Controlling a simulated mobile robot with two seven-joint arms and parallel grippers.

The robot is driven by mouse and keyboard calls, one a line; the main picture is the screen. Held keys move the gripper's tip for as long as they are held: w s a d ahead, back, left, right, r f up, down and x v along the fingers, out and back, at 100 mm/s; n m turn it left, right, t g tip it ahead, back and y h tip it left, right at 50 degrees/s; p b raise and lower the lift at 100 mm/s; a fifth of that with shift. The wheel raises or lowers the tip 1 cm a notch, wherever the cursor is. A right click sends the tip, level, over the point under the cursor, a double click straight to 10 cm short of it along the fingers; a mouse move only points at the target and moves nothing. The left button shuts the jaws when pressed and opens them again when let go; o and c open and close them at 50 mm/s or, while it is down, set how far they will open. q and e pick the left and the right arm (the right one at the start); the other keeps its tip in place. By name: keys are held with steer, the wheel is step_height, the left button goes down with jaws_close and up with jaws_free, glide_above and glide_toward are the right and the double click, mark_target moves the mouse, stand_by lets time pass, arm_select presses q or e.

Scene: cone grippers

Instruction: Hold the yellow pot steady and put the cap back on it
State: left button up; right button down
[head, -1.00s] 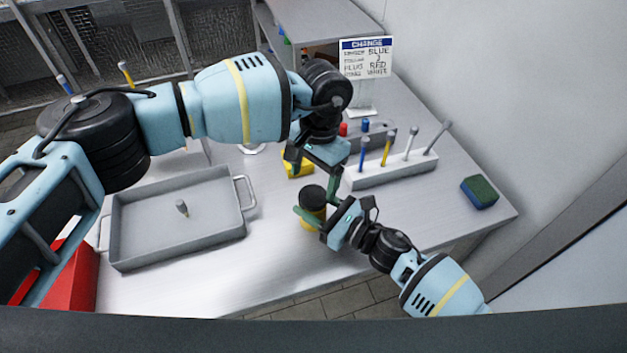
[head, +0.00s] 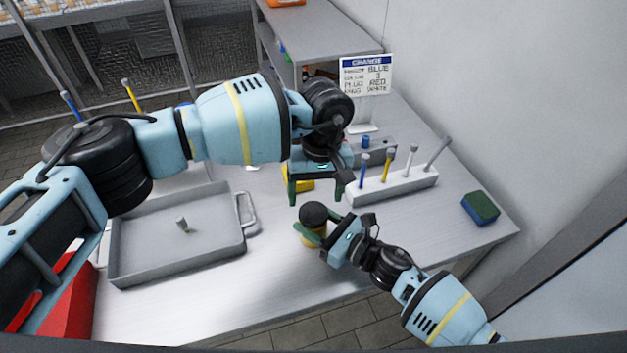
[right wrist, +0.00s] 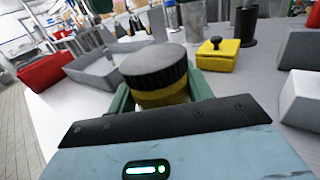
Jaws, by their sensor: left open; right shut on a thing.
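The yellow pot (head: 311,241) stands near the front edge of the table. Its black ribbed cap (head: 313,214) sits on top of it. In the right wrist view the cap (right wrist: 154,66) covers the top of the pot (right wrist: 160,97), with a yellow band showing below; I cannot tell whether it is fully seated. My right gripper (head: 313,238) is shut around the pot's body from the right, with green fingers on both sides. My left gripper (head: 313,199) is open and empty, fingers pointing down, just behind and above the cap and apart from it.
A grey tray (head: 130,267) with a small peg (head: 182,224) lies to the left. A yellow box (head: 300,185) is behind my left gripper. A white rack (head: 395,188) of upright pegs, a blue-green block (head: 481,207) and a sign (head: 366,76) stand right and behind. A red bin (head: 66,305) is at far left.

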arm_select(q)
steer(key=n, duration=0.6)
steer(key=shift+r, duration=0.15)
steer(key=n, duration=0.4)
steer(key=shift+s+r+n, duration=0.1)
steer(key=shift+r+n, duration=0.05)
steer(key=shift+n, duration=0.25)
steer(key=n, duration=0.4)
steer(key=shift+r+n, duration=0.1)
steer(key=shift+n, duration=0.2)
steer(key=n, duration=0.6)
steer(key=shift+r+t, duration=0.2)
steer(key=shift+t, duration=0.1)
steer(key=n, duration=0.4)
steer(key=shift+r+n, duration=0.15)
steer(key=shift+n, duration=0.15)
steer(key=n, duration=0.6)
steer(key=shift+a+r+h, duration=0.1)
steer(key=shift+r+h, duration=0.1)
steer(key=shift+h, duration=0.1)
steer(key=n, duration=0.5)
steer(key=shift+r, duration=0.2)
steer(key=n, duration=0.5)
steer(key=shift+w+a+r, duration=0.15)
steer(key=shift+w, duration=0.05)
